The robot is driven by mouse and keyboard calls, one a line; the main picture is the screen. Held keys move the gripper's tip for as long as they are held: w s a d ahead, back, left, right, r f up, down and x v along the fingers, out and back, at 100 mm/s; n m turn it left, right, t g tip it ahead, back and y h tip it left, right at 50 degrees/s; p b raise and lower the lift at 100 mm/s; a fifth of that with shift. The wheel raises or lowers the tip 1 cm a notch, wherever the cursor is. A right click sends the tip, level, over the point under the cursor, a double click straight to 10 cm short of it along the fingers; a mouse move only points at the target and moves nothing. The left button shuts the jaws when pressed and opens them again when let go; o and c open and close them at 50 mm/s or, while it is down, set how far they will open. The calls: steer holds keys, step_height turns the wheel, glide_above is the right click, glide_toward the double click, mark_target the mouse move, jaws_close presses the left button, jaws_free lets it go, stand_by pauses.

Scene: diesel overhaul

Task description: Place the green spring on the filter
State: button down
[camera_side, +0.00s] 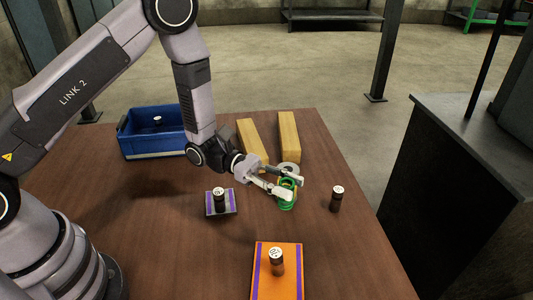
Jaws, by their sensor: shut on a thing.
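The green spring (287,203) is upright between the fingers of my gripper (293,187), right of the middle of the table. My gripper is shut on it, and the fingers hide part of its coils. I cannot tell whether its lower end touches the table. Several small dark cylinders with marked white tops look like filters. One cylinder (336,199) stands on bare wood right of the spring, one (219,199) on a small purple-edged grey pad to the left, and one (277,262) on an orange mat in front. I cannot tell which is the task's filter.
Two yellow wooden blocks (289,137) lie at the back. A blue bin (153,143) at the back left holds another dark cylinder. The orange mat (288,289) has purple stripes. The table's right front is clear.

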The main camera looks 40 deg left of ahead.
steer(key=w+a+r+n+t+y, duration=0.1)
steer(key=a+r+n+t, duration=0.15)
steer(key=a, duration=0.45)
steer(key=w+a+r+n+t, duration=0.1)
steer(key=w+a+r+t, duration=0.15)
steer(key=a, duration=0.45)
glide_above(288, 169)
steer(key=shift+t, duration=0.4)
steer(key=f, duration=0.5)
steer(key=s+f, duration=0.1)
steer(key=f, duration=0.2)
steer(key=shift+a+f, duration=0.1)
steer(key=shift+w+f, duration=0.4)
steer(key=shift+f, duration=1.6)
steer(key=shift+f, duration=0.15)
steer(key=c, duration=0.8)
jaws_free()
